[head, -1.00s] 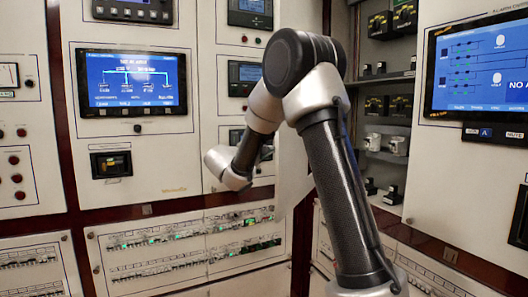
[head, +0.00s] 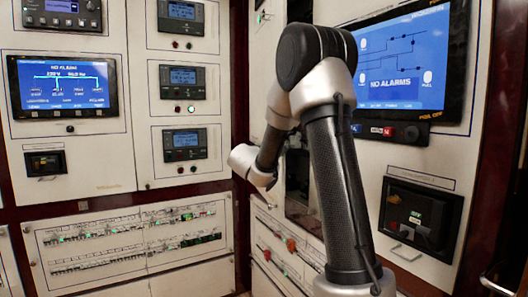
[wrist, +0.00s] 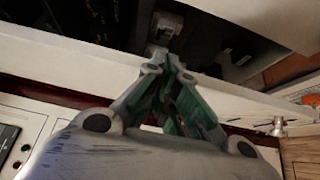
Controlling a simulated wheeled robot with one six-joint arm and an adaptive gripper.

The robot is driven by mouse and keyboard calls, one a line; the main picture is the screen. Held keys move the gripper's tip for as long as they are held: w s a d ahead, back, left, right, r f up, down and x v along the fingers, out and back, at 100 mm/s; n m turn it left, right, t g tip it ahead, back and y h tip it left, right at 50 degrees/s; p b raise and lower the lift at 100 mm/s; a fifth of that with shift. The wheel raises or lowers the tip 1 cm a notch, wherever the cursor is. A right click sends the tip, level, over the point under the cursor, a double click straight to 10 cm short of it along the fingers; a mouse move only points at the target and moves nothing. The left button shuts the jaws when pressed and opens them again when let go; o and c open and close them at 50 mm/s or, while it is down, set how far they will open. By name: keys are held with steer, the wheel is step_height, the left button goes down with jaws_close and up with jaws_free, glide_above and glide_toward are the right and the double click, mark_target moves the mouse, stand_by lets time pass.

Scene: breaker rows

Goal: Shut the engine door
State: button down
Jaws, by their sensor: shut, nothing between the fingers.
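My gripper (wrist: 166,66) is shut and empty in the wrist view, its green-padded fingers together. The tips are beside a long cream panel edge (wrist: 70,52), which appears to belong to the engine door; I cannot tell whether they touch. A dark open compartment (wrist: 70,15) with a grey device (wrist: 167,25) lies beyond that edge. My arm covers much of this area, and the fingers and the door's full outline are hidden there.
Left is a panel wall with a blue screen (head: 64,87), several small displays and a breaker row (head: 135,238). Right are a larger alarm screen (head: 405,62), a black breaker unit (head: 420,215) and a handle (head: 500,280). My arm is close to the right-hand wall.

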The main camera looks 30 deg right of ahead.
steer(key=s+d, duration=0.1)
steer(key=d, duration=0.5)
steer(key=shift+s, duration=0.15)
steer(key=shift+a, duration=0.1)
